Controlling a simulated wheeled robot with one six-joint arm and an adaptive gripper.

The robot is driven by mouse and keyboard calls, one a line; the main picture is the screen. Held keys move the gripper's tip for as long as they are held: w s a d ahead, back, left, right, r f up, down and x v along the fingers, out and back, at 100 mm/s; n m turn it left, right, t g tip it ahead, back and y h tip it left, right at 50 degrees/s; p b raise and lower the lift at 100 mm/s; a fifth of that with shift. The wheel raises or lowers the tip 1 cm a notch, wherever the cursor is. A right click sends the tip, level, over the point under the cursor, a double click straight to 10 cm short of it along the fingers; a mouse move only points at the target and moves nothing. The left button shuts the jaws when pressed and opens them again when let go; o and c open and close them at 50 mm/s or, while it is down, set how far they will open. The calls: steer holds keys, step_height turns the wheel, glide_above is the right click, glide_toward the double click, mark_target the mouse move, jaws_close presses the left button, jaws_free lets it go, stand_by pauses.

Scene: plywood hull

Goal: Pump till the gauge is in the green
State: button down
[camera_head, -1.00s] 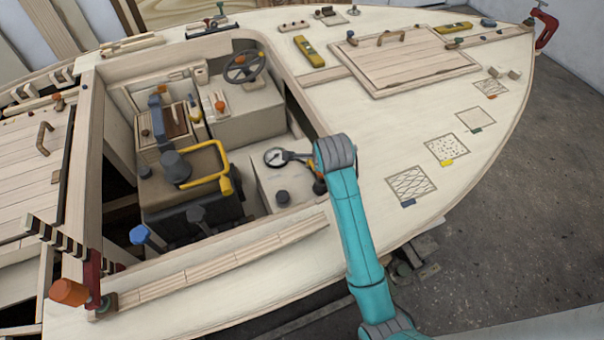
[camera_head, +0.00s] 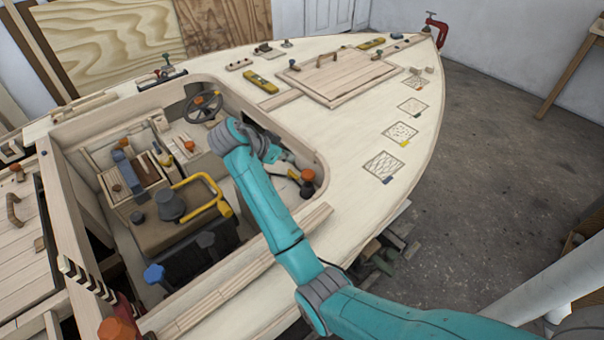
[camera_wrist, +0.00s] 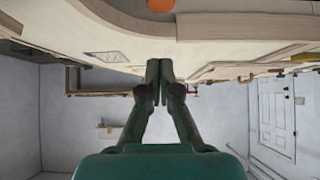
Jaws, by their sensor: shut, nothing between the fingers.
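My gripper (camera_wrist: 159,72) is shut and empty, its dark fingers together in the middle of the wrist view. In the head view my arm reaches across the cockpit's right side, and the gripper is mostly hidden behind my own links. The round white gauge seen earlier on the pale box at the cockpit's right is now covered by my arm, so its needle cannot be read. A yellow bent handle (camera_head: 205,188) stands by a dark rounded knob (camera_head: 170,204) on the brown-topped box. I cannot tell which part is the pump.
An orange knob (camera_head: 307,175) is at the cockpit's right edge, close to my arm. A steering wheel (camera_head: 202,106) stands at the back. The raised wooden coaming (camera_head: 215,291) borders the cockpit. The deck's hatch (camera_head: 337,76) and patterned squares lie to the right.

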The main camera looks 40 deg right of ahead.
steer(key=shift+f, duration=0.1)
glide_above(311, 172)
steer(key=a, duration=0.2)
step_height(311, 172, down, 7)
steer(key=shift+s+a+f, duration=0.15)
step_height(311, 172, down, 2)
steer(key=shift+a+f, duration=0.15)
steer(key=shift+f, duration=0.7)
